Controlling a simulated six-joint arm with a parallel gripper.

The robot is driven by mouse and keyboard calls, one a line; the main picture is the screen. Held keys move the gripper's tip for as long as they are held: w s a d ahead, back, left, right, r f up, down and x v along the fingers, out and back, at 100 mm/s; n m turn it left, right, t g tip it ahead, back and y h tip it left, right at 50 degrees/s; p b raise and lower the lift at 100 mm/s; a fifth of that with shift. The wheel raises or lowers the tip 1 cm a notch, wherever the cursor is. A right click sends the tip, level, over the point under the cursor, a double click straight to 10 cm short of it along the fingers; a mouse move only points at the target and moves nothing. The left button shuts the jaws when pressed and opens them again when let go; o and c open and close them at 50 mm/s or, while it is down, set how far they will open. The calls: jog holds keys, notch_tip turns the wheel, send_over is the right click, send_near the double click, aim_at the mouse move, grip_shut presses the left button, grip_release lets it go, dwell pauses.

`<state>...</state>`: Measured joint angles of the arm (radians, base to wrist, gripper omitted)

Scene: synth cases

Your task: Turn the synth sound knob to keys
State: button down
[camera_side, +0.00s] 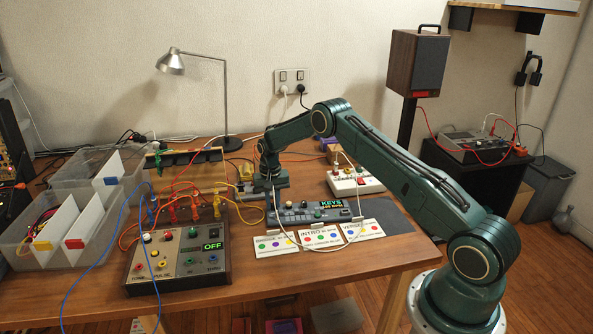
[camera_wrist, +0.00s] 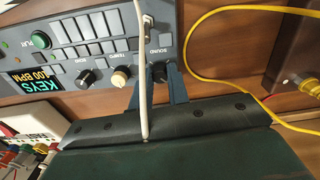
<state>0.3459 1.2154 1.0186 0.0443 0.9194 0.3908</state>
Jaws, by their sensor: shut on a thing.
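The grey synth (camera_side: 306,216) lies on the wooden desk, and its panel (camera_wrist: 95,40) fills the upper left of the wrist view. Its display (camera_wrist: 35,80) reads KEYS and 100 BPM; the lit display (camera_side: 331,204) also shows KEYS in the side view. The dark sound knob (camera_wrist: 159,73) sits under the SOUND label. My gripper (camera_wrist: 158,68) is shut on this knob, with one teal finger on each side. In the side view my gripper (camera_side: 277,204) reaches down to the synth's left end, and the knob is hidden there.
A white cable (camera_wrist: 143,90) hangs across the wrist view, close to the fingers. A tan tempo knob (camera_wrist: 120,77) and a black knob (camera_wrist: 86,77) are beside the sound knob. Colored cards (camera_side: 320,236) lie in front of the synth, and a control box (camera_side: 178,255) stands left.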

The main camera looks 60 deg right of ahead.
aim_at(272, 204)
jog(key=c, duration=1.3)
grip_release()
jog(key=shift+c, duration=0.2)
notch_tip(272, 204, up, 14)
jog(key=shift+w+a, duration=0.15)
jog(key=shift+a, duration=0.05)
